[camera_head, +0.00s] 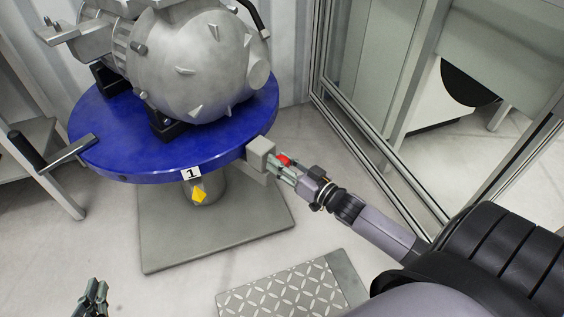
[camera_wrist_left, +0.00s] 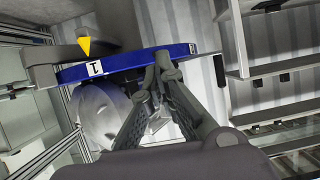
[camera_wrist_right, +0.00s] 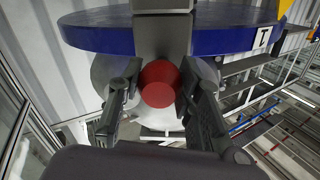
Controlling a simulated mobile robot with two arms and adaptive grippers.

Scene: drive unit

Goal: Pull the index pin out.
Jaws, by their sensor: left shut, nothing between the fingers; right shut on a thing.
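The index pin shows as a red knob (camera_head: 284,160) at the grey block (camera_head: 261,152) on the right rim of the blue turntable (camera_head: 110,160). In the right wrist view the red knob (camera_wrist_right: 159,84) sits between the fingers, under the grey block (camera_wrist_right: 161,35). My right gripper (camera_head: 285,165) is shut on the knob. Whether the pin's shaft is still in the block is hidden. My left gripper (camera_head: 95,292) is shut and empty, low at the left, well apart from the turntable; its closed fingertips show in the left wrist view (camera_wrist_left: 164,68).
A grey drive unit (camera_head: 195,60) stands on the turntable. A black-gripped handle (camera_head: 50,153) sticks out at its left. A yellow marker (camera_head: 199,195) hangs below the label "1" (camera_head: 191,174). A treaded step (camera_head: 290,290) lies on the floor. A glazed frame (camera_head: 375,140) stands at the right.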

